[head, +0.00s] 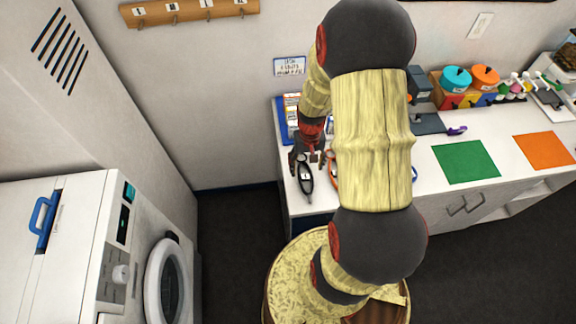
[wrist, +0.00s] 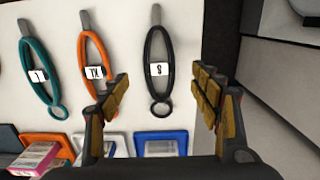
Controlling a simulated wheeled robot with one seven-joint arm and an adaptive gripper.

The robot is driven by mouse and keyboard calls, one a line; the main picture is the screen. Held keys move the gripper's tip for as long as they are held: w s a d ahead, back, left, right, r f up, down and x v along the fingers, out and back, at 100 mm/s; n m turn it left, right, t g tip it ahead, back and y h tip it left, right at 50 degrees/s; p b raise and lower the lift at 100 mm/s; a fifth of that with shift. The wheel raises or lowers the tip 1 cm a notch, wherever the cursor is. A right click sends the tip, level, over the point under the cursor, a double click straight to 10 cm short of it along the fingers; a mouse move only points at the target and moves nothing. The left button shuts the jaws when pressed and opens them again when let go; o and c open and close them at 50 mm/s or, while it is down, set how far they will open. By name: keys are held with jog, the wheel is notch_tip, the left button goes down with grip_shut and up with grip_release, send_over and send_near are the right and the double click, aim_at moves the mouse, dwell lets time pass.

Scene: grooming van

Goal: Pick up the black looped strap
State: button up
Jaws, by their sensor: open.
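The black looped strap (wrist: 170,52) lies flat on the white counter, with a white "S" label across its loop and a small ring at its lower end in the wrist view. It also shows in the head view (head: 307,186) at the counter's left end. My gripper (wrist: 163,88) is open and empty. In the wrist view the strap's ring end shows between the two fingers, and most of the loop extends beyond the fingertips. In the head view my gripper (head: 306,157) is over the strap's back end and partly hides it. I cannot tell the height between them.
An orange loop (wrist: 82,45) and a teal loop (wrist: 25,50) lie beside the strap. The counter's edge is close to the strap. Green (head: 466,162) and orange (head: 546,150) mats lie farther right.

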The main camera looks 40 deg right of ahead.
aim_at(305, 176)
jog(key=shift+w+d, duration=0.15)
jog(key=shift+w, duration=0.1)
jog(key=shift+f, duration=0.25)
jog(key=shift+w+d+f, duration=0.1)
jog(key=shift+f, duration=1.7)
jog(key=shift+w+d+f, duration=0.1)
jog(key=shift+f, duration=1.65)
jog(key=shift+c, duration=0.9)
jog(key=c, duration=1.1)
jog(key=shift+c, duration=0.2)
